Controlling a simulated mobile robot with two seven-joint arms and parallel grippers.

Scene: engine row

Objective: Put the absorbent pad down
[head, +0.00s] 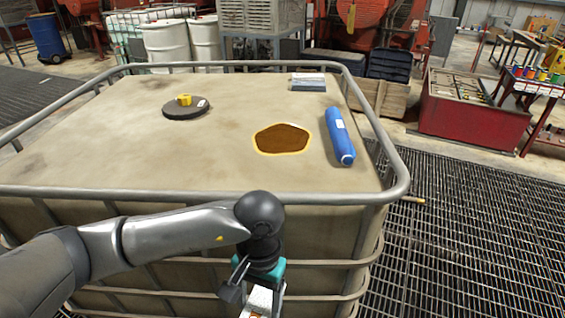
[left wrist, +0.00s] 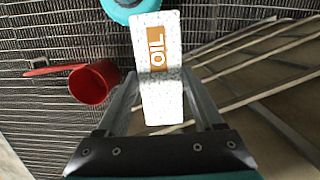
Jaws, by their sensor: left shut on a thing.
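A white speckled pad (left wrist: 161,106) with a brown OIL label is held between the fingers of my left gripper (left wrist: 160,78). In the head view my left gripper (head: 262,292) hangs in front of the tank's near side, below its top rail, and the white pad (head: 258,302) shows partly at the bottom edge. A brown puddle (head: 282,139) with a yellow border lies on the tank top (head: 120,125), beyond and above my gripper. My right gripper does not show.
On the tank top lie a blue roll (head: 339,135), a black disc (head: 186,108) with a yellow knob, and a grey-white stack (head: 308,82). A metal rail (head: 150,194) edges the top. Below my left gripper, a red cup (left wrist: 93,83) and a teal round thing (left wrist: 130,7) show over floor grating.

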